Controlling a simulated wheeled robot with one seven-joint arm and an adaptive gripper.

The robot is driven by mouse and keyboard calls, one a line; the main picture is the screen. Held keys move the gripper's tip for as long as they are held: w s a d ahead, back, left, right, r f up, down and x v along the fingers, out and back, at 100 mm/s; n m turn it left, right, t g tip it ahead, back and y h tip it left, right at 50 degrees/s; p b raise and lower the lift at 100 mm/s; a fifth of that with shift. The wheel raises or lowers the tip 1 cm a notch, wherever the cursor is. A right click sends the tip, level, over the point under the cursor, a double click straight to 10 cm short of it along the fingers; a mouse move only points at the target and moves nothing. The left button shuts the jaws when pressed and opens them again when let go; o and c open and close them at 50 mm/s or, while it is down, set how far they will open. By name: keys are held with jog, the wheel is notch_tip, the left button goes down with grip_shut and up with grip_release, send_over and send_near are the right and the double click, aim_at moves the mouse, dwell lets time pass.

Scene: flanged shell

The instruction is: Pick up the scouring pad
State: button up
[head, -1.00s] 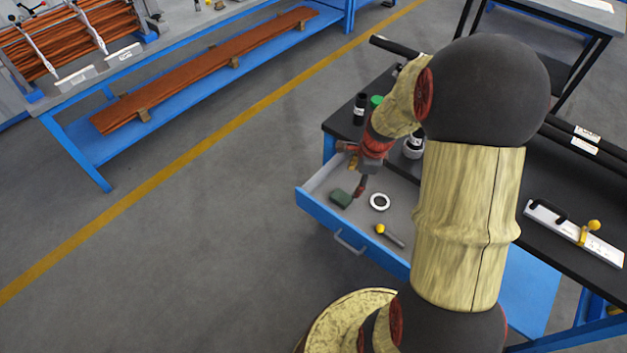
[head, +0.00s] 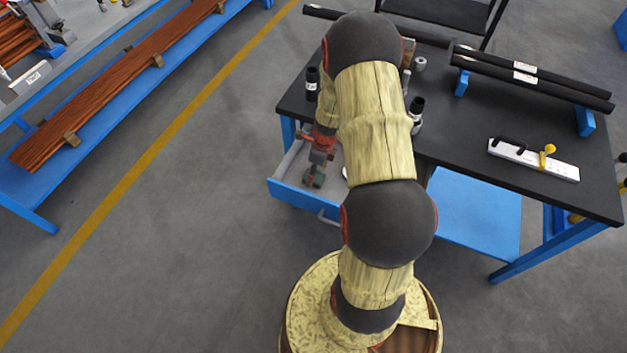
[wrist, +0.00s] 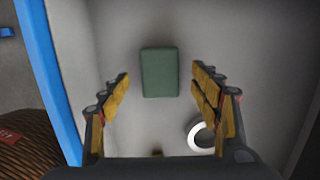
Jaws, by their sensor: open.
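The scouring pad (wrist: 160,73) is a dark green block lying on the pale floor of an open drawer. In the head view the pad (head: 314,178) shows only partly, just below my gripper (head: 318,166). In the wrist view my gripper (wrist: 162,100) is open, with its two yellow-padded fingers apart. The pad lies between the lines of the fingers, a little beyond their tips. Nothing is held. I cannot tell the exact height of the fingers above the pad.
The blue drawer front (head: 296,201) stands close to the left of my fingers; its edge shows in the wrist view (wrist: 47,75). A white ring (wrist: 201,136) lies near the right finger. The black tabletop (head: 470,130) carries bottles and a white bar (head: 535,159).

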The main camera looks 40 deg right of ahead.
notch_tip(320, 180, down, 2)
jog(key=shift+w+f, duration=0.1)
jog(key=shift+w, duration=0.05)
jog(key=shift+c, duration=0.2)
jog(key=c, duration=1.1)
jog(key=shift+c, duration=0.5)
